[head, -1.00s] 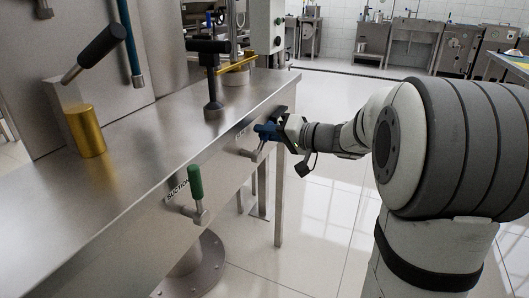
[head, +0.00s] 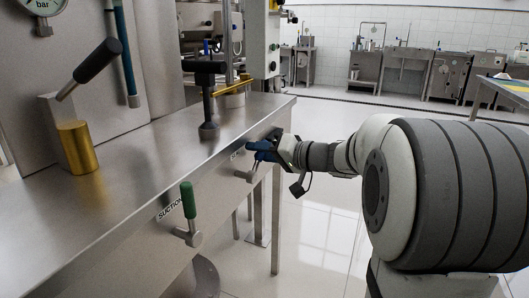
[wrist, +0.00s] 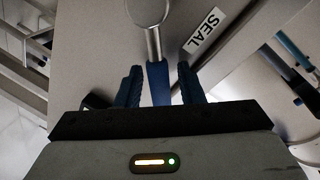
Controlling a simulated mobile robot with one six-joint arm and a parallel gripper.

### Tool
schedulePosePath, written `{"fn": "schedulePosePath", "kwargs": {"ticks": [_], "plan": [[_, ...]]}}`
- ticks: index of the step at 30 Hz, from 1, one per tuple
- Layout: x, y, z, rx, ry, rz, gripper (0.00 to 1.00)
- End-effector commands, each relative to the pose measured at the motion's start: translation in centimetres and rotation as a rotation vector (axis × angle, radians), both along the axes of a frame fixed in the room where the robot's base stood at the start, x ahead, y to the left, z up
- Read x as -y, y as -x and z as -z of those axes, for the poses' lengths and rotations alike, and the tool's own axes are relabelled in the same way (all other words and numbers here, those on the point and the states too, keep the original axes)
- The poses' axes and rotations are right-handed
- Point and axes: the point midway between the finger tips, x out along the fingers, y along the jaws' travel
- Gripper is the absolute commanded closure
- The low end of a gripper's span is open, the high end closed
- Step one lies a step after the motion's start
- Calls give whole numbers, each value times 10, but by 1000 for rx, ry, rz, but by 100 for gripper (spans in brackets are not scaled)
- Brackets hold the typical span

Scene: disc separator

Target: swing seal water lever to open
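The seal water lever has a metal stem (wrist: 152,40) and a blue handle (wrist: 158,84). The wrist view shows it beside a label reading "SEAL" (wrist: 203,31). In the head view, its metal part (head: 246,176) shows on the front of the steel bench, near the far end. My gripper (wrist: 160,78) has its two blue fingers on either side of the handle. Narrow gaps show between the handle and both fingers, so it looks open around the handle. In the head view, my gripper (head: 268,149) hides much of the handle.
A green-handled lever (head: 188,200), labelled "SUCTION", stands on the same bench front (head: 130,240), nearer me. A black T-handle (head: 207,100), a gold cylinder (head: 77,148) and a black-gripped lever (head: 97,62) are on the bench top. Open tiled floor lies to the right.

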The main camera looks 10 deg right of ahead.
Motion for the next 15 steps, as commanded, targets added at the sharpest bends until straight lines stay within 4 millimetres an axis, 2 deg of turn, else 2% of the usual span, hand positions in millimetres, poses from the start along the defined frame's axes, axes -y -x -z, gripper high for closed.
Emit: {"fn": "schedulePosePath", "kwargs": {"ticks": [9, 15], "plan": [[4, 2, 0, -1, 1, 5, 62], [24, 21, -7, 0, 1, 8, 62]]}}
